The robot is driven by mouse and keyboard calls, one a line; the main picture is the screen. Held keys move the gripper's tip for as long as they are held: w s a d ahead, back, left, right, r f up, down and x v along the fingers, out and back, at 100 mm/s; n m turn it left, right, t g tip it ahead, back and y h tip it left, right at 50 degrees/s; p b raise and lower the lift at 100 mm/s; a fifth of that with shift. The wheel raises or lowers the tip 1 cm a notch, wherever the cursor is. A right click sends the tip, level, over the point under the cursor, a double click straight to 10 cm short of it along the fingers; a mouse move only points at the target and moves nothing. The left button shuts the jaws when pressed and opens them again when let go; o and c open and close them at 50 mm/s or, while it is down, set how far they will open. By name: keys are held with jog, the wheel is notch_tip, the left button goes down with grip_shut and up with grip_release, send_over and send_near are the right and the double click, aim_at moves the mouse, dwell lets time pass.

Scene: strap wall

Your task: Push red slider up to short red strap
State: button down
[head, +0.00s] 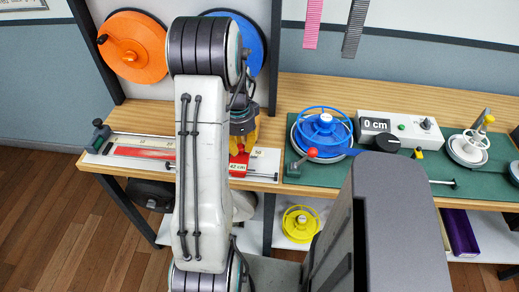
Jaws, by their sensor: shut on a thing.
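A white measuring board (265,163) lies on the left part of the wooden bench, with a rail along it. A red strap (140,152) lies flat on the board's left part. Its right end is hidden behind my arm. The red slider (238,167), with a "42 cm" label, is on the board to the right of my arm. My gripper (243,143), with yellow fingers, reaches down over the slider and is shut on it; the fingertips are partly hidden. The gap between strap and slider is hidden by my arm.
Orange (132,47) and blue (247,38) discs are on the rack behind. A green mat (292,170) to the right holds a blue handwheel (325,126) and a "0 cm" display box (398,128). Pink (312,24) and grey (355,28) straps hang on the wall. A yellow wheel (300,222) sits below.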

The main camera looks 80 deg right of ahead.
jog(key=shift+w+a+f, duration=0.1)
jog(key=shift+w+a, duration=0.05)
jog(key=shift+w, duration=1.1)
jog(key=c, duration=1)
grip_release()
notch_tip(320, 180, up, 12)
